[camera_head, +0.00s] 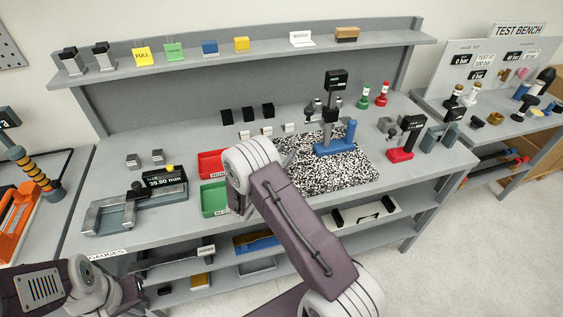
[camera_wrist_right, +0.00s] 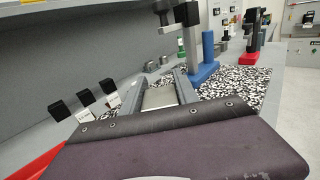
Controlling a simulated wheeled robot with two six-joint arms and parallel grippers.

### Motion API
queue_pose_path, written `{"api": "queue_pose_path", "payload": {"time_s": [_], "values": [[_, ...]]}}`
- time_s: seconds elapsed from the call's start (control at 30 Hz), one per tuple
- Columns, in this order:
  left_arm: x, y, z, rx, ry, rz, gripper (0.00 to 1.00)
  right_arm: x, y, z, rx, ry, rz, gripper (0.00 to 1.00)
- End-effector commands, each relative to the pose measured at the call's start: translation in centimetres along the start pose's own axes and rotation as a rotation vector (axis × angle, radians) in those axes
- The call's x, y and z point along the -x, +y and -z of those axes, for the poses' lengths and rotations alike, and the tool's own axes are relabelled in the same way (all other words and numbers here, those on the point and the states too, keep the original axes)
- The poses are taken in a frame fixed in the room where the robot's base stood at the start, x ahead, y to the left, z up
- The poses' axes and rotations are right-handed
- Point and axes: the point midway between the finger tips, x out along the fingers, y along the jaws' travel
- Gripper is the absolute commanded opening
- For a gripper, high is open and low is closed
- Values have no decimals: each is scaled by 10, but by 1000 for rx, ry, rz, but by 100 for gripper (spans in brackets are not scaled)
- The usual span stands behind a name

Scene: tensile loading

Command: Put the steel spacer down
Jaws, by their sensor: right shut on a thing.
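My right gripper (camera_wrist_right: 158,90) reaches over the left part of the speckled plate (camera_wrist_right: 235,85), left of the stand with the blue base (camera_wrist_right: 203,74). It is shut on a pale grey flat piece (camera_wrist_right: 160,98), which appears to be the steel spacer, between its two grey fingers. I cannot tell whether the spacer touches the plate. In the head view my right arm covers most of this gripper, and only grey finger parts (camera_head: 287,148) show. My left gripper (camera_head: 131,292) is low at the front left, by the lower shelf, away from the spacer; its fingers are unclear.
A red tray (camera_head: 211,163) and a green tray (camera_head: 213,198) stand left of the speckled plate (camera_head: 345,172). Small black blocks (camera_head: 247,112) stand behind. A red-based gauge (camera_head: 402,152) stands right of the plate.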

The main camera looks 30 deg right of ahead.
Motion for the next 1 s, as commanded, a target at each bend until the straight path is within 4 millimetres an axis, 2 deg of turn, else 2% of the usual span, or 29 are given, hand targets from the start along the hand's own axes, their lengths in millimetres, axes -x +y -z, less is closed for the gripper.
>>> {"api": "queue_pose_path", "payload": {"time_s": [0.1,0.27,0.4,0.5,0.87,0.9,0.97,1.0], "values": [[1,0,0,0,0,0,0,-5,11,6,-2,-2,0,0],[2,0,0,0,0,0,0,-5,12,11,0,-2,0,0],[5,0,0,0,0,0,0,-5,12,35,2,-1,0,0],[6,0,1,0,0,0,0,-5,12,45,-1,-3,0,0],[1,0,0,0,0,0,0,-5,12,51,-2,-3,0,0],[1,0,0,0,0,0,0,-5,12,52,-1,0,0,39],[2,0,0,0,0,0,0,-5,12,51,-1,0,0,56],[2,0,0,0,0,0,0,-5,12,51,-1,0,0,58]]}}
